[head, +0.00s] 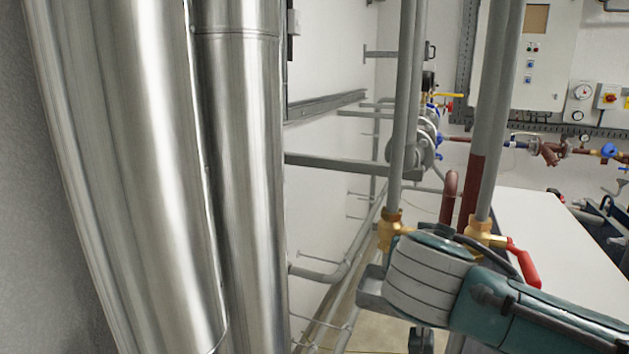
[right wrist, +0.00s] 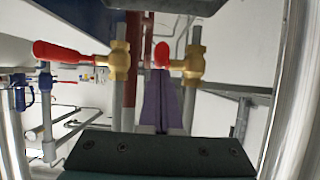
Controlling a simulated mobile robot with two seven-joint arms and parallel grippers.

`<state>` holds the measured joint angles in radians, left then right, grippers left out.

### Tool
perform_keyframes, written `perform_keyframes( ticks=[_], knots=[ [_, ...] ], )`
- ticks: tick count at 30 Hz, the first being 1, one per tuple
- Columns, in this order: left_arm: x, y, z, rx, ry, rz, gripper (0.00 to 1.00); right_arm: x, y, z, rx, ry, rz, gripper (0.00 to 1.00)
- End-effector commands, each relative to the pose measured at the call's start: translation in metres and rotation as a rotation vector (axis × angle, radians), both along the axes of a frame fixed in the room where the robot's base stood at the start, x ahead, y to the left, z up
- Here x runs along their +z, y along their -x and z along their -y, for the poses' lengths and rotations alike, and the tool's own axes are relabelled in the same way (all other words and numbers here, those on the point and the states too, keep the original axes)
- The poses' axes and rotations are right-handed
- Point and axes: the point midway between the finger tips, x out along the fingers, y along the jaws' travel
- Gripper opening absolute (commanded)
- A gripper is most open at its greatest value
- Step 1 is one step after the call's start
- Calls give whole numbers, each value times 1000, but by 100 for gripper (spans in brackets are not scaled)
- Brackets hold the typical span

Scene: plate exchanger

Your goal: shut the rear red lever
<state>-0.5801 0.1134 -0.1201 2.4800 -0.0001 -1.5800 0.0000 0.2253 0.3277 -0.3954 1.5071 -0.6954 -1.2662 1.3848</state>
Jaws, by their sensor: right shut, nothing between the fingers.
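Two brass valves show in the head view, one on the left pipe (head: 390,228) and one on the right pipe (head: 480,232). A red lever (head: 524,264) points right from the right-hand valve. My right arm crosses in front of the lower part, hiding any lever on the left valve. In the right wrist view, one red lever (right wrist: 68,51) points left from its brass valve (right wrist: 119,62). The other red lever (right wrist: 162,53) is seen end-on beside its valve (right wrist: 193,66). My right gripper (right wrist: 162,78) is shut and empty, its tips just below that lever; contact is unclear. My left gripper is out of view.
Large steel cylinders (head: 150,150) fill the left of the head view. A white flat surface (head: 555,235) lies at the right. Upright grey pipes (head: 493,120) stand close around the valves. A control cabinet (head: 530,60) hangs on the back wall.

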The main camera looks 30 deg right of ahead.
Motion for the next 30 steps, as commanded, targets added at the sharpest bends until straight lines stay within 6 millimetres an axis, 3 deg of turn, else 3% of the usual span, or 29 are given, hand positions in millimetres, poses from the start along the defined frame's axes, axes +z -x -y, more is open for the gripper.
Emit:
perform_keyframes(
  ticks=[13,30],
  knots=[
    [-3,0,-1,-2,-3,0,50,-4,8,-9,4,-10,-13,0],
    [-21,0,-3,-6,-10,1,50,41,55,-65,1,-3,0,0]
  ],
)
